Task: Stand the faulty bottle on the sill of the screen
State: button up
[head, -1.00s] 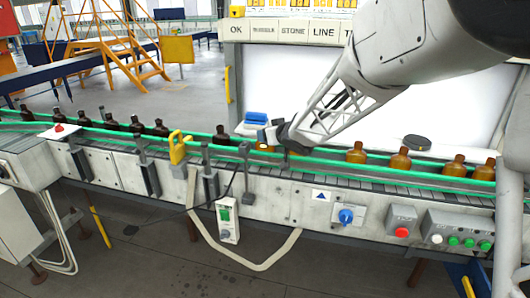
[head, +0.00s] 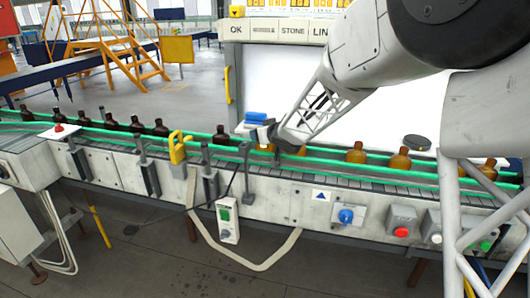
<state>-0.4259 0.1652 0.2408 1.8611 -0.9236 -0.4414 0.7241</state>
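The screen (head: 375,112) is a bright white panel behind the conveyor, with its sill along the lower edge. Amber bottles stand on the belt in front of it, among them one bottle (head: 356,153) and another bottle (head: 400,158) in the middle right. My gripper (head: 262,138) is low over the belt at the left part of the screen, at a bottle (head: 266,148) that is mostly hidden behind it. Whether the fingers are closed on that bottle is too small to tell. No fault can be made out on any bottle from here.
Green guide rails (head: 335,162) run along the belt. A blue object (head: 256,117) lies by the screen's left end, and a dark round object (head: 417,142) sits at its right. Darker bottles (head: 137,124) stand upstream at left. A yellow fitting (head: 178,147) rises from the near rail.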

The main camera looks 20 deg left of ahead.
dwell(0.5)
jog(key=shift+f, duration=0.1)
grip_shut()
